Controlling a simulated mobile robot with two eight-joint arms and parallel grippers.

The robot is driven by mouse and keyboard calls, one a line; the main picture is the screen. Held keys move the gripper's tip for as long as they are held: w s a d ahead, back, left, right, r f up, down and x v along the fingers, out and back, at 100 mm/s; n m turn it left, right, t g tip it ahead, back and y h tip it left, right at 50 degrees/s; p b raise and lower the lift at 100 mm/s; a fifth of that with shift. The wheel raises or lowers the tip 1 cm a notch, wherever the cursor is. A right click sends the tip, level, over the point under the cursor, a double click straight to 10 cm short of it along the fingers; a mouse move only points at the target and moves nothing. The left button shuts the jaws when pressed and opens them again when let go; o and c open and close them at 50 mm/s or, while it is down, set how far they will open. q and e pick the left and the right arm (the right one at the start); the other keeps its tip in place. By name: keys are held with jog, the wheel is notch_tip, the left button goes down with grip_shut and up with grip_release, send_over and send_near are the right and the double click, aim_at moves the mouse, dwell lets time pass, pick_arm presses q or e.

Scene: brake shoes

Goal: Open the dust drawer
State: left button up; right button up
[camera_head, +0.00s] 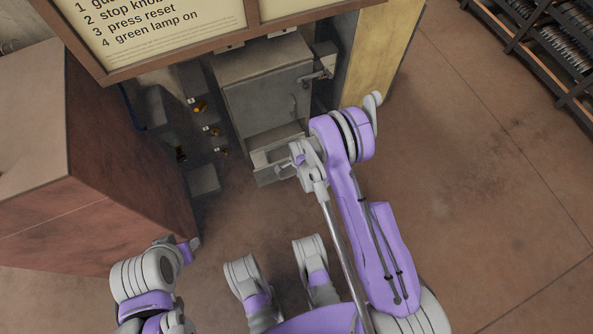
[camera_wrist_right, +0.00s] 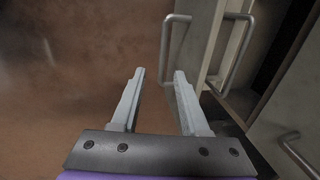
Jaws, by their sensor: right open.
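The dust drawer (camera_head: 268,177) is low on the grey cabinet, below its door (camera_head: 262,100). It seems to stand out a little from the cabinet, and my right arm partly covers it. My right gripper (camera_wrist_right: 159,76) is open, with nothing between its two fingers. In the right wrist view a bent metal handle (camera_wrist_right: 165,50) is just beyond the right fingertip, apart from the fingers, in front of a grey panel (camera_wrist_right: 202,38). In the head view my right gripper (camera_head: 291,164) is at the drawer's right side. My left gripper (camera_head: 190,249) is at lower left, its fingers unclear.
A large reddish-brown box (camera_head: 90,180) stands at left. Grey boxes and small orange knobs (camera_head: 200,107) are left of the cabinet. A sign (camera_head: 160,30) hangs across the top. A rack (camera_head: 550,50) stands at upper right. The floor on the right is clear.

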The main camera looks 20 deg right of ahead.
jog(key=r, duration=0.4)
jog(key=shift+s+p, duration=0.35)
jog(key=shift+s, duration=0.05)
